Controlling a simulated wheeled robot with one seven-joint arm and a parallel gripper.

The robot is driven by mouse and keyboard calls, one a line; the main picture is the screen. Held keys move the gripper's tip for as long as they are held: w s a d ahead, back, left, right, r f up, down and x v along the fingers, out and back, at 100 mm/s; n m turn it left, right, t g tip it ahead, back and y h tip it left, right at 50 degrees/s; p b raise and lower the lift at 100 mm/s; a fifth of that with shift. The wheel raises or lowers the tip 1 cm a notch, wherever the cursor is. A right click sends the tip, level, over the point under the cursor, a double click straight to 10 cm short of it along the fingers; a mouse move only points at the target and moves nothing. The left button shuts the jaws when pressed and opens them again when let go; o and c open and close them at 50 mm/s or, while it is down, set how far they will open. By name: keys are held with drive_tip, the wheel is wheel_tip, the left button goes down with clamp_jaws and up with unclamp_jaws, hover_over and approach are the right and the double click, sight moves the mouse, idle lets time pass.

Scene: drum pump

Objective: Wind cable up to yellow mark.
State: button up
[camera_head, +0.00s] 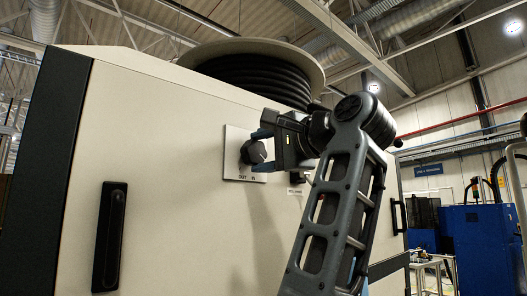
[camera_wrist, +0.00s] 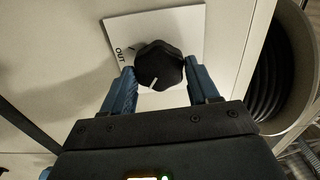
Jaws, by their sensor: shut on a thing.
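A black rotary knob (camera_head: 254,152) sits on a white plate (camera_head: 233,165) marked OUT and IN on the cabinet front. My gripper (camera_head: 262,149) is shut on the knob, with one blue finger on each side. In the wrist view, the fingers (camera_wrist: 158,72) flank the knob (camera_wrist: 160,62), and its white pointer line faces the gripper. OUT is readable there; IN is not. Black cable (camera_head: 255,80) lies in several coils on a pale drum (camera_head: 300,55) atop the cabinet. The coils also show in the wrist view (camera_wrist: 268,80). No yellow mark is visible on the cable.
The beige cabinet (camera_head: 160,180) has a black handle (camera_head: 110,236) at left. A small dark control (camera_head: 297,178) with a label is partly hidden behind my arm. Blue equipment (camera_head: 480,240) stands further back at right.

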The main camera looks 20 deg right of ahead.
drive_tip(key=shift+f, duration=0.15)
drive_tip(key=o, duration=1.1)
drive_tip(key=shift+c, duration=0.2)
drive_tip(key=b+v, duration=0.2)
drive_tip(key=v, duration=0.5)
drive_tip(key=shift+s, duration=0.35)
drive_tip(key=shift+d, duration=0.15)
